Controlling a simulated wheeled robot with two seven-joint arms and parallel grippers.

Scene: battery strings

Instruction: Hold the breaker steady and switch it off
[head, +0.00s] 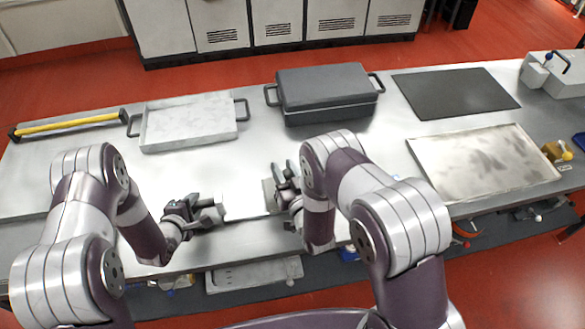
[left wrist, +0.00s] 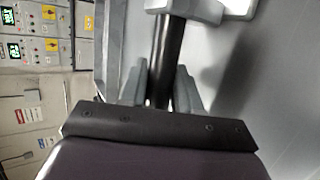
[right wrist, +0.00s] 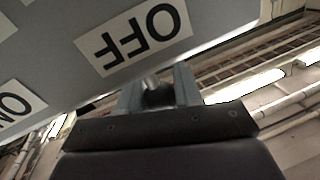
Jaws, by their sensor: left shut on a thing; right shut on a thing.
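The breaker is a grey box (right wrist: 60,50) close up in the right wrist view, with an upside-down OFF label (right wrist: 135,38) and part of an ON label. My right gripper (right wrist: 158,88) is shut on a small lever (right wrist: 150,80) beside the OFF label. In the left wrist view my left gripper (left wrist: 160,88) is shut around a dark round bar (left wrist: 168,55), which runs up to a pale grey piece. In the head view my left gripper (head: 217,211) and right gripper (head: 277,180) are close together over the table front; a small grey part shows beside the right one.
A silver tray (head: 190,141), a dark grey lidded box (head: 325,117), a black mat (head: 455,112) and a large shallow tray (head: 412,150) lie on the metal table. A yellow bar (head: 70,123) is at the far left. Grey cabinets stand behind.

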